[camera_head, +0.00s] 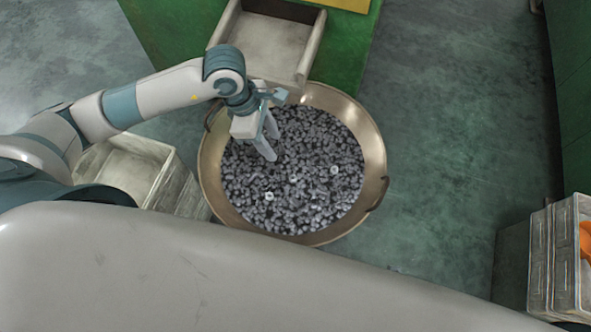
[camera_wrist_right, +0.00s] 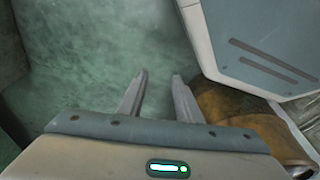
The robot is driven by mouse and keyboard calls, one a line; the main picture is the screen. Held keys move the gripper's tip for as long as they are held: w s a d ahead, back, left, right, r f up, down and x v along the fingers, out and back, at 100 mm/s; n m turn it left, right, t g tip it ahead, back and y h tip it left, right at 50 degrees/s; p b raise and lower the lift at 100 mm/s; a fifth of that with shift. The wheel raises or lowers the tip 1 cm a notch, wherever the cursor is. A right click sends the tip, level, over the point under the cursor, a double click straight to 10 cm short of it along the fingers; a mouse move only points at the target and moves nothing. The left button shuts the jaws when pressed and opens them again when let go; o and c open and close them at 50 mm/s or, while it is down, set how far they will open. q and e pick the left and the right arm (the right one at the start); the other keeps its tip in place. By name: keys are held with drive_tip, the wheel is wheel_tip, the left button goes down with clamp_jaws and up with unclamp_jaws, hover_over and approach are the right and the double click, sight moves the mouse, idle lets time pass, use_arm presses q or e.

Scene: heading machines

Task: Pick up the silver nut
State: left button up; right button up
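A round brass-coloured pan (camera_head: 375,150) on the floor is filled with many small grey metal pieces. A few brighter silver nuts stand out on the heap: one silver nut (camera_head: 334,169) at the right, another (camera_head: 268,196) at the lower left. My left gripper (camera_head: 272,146) is over the upper left part of the heap, its fingers apart and pointing down. I see nothing between them. Whether the tips touch the pieces cannot be told. My right gripper (camera_wrist_right: 160,76) shows only in the right wrist view, fingers apart and empty, above the floor.
A pale tray (camera_head: 268,45) on a green base adjoins the pan's far side. A worn pale bin (camera_head: 135,165) stands to its left. Stacked crates (camera_head: 562,255) with something orange are at the far right. The floor (camera_head: 460,140) right of the pan is clear.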

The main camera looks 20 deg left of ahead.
sight(293, 178)
use_arm(q)
drive_tip(key=shift+s, duration=0.15)
use_arm(e)
drive_tip(key=shift+s, duration=0.1)
use_arm(q)
drive_tip(key=shift+f, duration=0.1)
